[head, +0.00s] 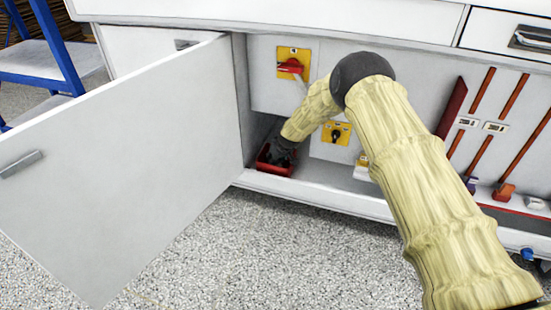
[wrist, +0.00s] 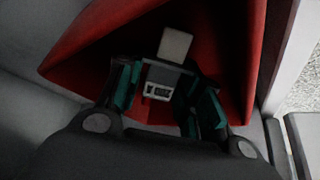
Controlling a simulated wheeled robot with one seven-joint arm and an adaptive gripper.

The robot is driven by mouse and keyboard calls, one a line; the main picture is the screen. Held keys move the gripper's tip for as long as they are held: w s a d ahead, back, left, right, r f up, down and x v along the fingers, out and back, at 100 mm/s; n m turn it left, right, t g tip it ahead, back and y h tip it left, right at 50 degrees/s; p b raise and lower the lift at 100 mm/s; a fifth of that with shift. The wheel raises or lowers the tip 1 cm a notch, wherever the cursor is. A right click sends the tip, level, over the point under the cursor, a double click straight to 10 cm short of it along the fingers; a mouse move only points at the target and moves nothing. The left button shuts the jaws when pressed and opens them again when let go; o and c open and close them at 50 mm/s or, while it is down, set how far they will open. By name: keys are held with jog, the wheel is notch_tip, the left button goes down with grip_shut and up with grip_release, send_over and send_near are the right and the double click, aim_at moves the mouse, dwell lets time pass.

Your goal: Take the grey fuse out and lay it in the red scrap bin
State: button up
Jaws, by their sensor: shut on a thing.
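The red scrap bin (head: 268,160) stands on the cabinet floor just inside the open door. In the wrist view its red wall (wrist: 205,22) fills the upper part of the picture. My gripper (wrist: 160,95) reaches into the bin and is shut on the grey fuse (wrist: 160,76). The fuse has a pale top and a small light label, and sits between the two teal fingertips. In the head view my gripper (head: 282,148) is small and dark over the bin, and the fuse cannot be made out there. Whether the fuse touches the bin floor cannot be told.
The white cabinet door (head: 120,150) stands open at left. A yellow plate with a red rotary switch (head: 292,64) and another yellow switch plate (head: 336,133) are near my arm. Red strips (head: 482,92) line the right panel. A blue cart (head: 45,55) stands at upper left.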

jog(key=o, duration=1.1)
jog(key=shift+r, duration=0.1)
jog(key=v, duration=1.1)
jog(key=shift+s+r, duration=0.25)
jog(key=shift+r, duration=0.05)
